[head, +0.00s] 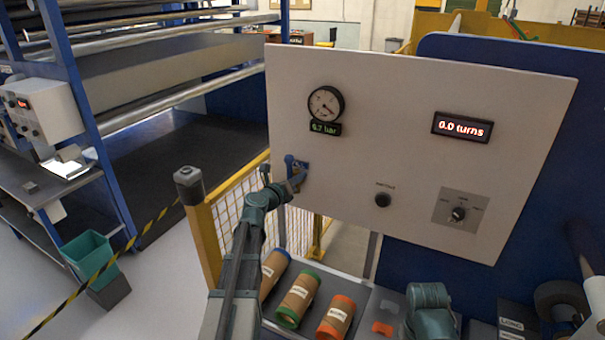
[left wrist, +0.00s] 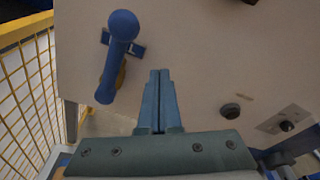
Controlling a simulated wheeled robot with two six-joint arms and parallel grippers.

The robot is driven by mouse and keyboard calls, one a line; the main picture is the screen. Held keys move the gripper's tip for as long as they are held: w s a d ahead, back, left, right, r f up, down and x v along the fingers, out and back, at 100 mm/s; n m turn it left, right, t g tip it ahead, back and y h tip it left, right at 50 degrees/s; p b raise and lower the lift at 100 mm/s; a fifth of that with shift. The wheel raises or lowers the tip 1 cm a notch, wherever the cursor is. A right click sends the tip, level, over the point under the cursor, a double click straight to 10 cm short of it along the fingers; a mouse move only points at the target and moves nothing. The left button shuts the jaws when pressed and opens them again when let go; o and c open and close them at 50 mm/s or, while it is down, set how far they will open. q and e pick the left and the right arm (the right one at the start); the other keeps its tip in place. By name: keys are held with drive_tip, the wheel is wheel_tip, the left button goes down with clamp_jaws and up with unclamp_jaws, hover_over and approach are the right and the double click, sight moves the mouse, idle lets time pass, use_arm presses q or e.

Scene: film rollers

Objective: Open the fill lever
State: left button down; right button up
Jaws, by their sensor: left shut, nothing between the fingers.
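The fill lever is a blue handle on a small blue mount at the lower left of the pale panel (head: 400,120). In the head view the lever (head: 289,162) is partly hidden by my left gripper (head: 300,178). In the left wrist view the lever (left wrist: 116,60) slants down and slightly left from its round top. My left gripper (left wrist: 160,78) is shut and empty, just right of the lever, with a gap showing between them. A teal part of my right arm shows at the bottom right of the head view, but no right fingers show.
The panel bears a gauge (head: 326,104), a 6.2 bar readout (head: 325,128), a 0.0 turns display (head: 462,127), a black knob (head: 383,199) and a selector (head: 458,214). A yellow mesh fence (head: 237,222) stands left. Cardboard rolls (head: 299,297) lie below.

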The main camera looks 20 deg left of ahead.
use_arm(q)
drive_tip(key=s+a, duration=0.1)
drive_tip(key=s, duration=0.6)
drive_tip(key=shift+a, duration=0.2)
drive_tip(key=shift+w, duration=0.1)
